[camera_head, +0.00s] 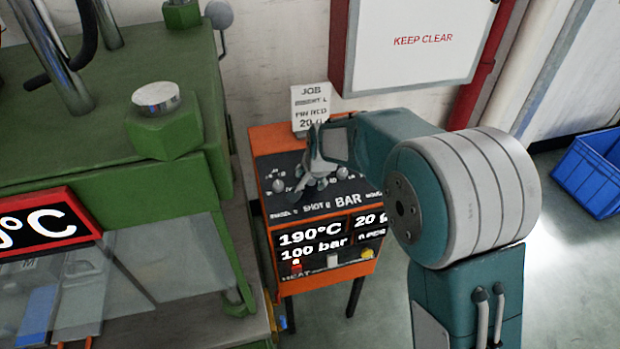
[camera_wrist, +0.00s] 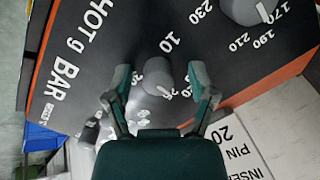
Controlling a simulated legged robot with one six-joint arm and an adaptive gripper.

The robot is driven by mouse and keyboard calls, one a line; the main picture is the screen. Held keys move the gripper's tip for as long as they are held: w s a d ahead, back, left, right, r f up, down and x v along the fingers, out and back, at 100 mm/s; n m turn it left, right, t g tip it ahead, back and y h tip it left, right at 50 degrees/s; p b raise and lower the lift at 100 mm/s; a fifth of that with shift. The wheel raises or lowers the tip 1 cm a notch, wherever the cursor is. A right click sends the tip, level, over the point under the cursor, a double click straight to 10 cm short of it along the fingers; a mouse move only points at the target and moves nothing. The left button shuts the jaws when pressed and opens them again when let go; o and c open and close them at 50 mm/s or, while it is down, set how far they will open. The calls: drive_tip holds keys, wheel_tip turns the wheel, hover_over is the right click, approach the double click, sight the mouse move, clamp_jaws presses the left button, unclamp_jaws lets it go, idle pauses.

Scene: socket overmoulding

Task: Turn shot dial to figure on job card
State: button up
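The orange control box with a black sloping panel (camera_head: 263,172) stands in the middle of the head view. In the wrist view, a grey dial with a pale pointer mark (camera_wrist: 158,74) sits between the fingertips of my gripper (camera_wrist: 159,80), near the figure 10 and the SHOT g lettering. A gap shows on each side of the dial, so my gripper is open around it and not clamped. In the head view my gripper (camera_head: 318,165) covers part of the panel. The display (camera_head: 322,240) reads 190°C, 100 bar and 20 g. The job card (camera_head: 312,100) shows 20, its last line partly covered.
A neighbouring dial (camera_wrist: 248,10) with figures 170 to 230 lies at the upper right of the wrist view. A green press (camera_head: 190,205) stands close on the left. A white KEEP CLEAR board (camera_head: 415,45) hangs behind. A blue crate (camera_head: 592,172) is on the floor at right.

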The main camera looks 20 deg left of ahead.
drive_tip(key=shift+r, duration=0.1)
drive_tip(key=shift+d+r, duration=0.15)
drive_tip(key=shift+r, duration=0.2)
drive_tip(key=v, duration=1.1)
drive_tip(key=shift+s, duration=0.1)
drive_tip(key=s+d+r+n+t+h, duration=0.1)
drive_tip(key=s+d+r, duration=0.25)
drive_tip(key=d, duration=0.45)
drive_tip(key=s+d+r, duration=0.3)
drive_tip(key=s+d, duration=0.2)
drive_tip(key=d, duration=0.4)
drive_tip(key=s+d+f+n+t+h, duration=0.1)
drive_tip(key=s+d+h, duration=0.1)
drive_tip(key=s+d, duration=1)
drive_tip(key=s, duration=0.3)
drive_tip(key=shift+f+n, duration=0.25)
drive_tip(key=shift+n, duration=0.05)
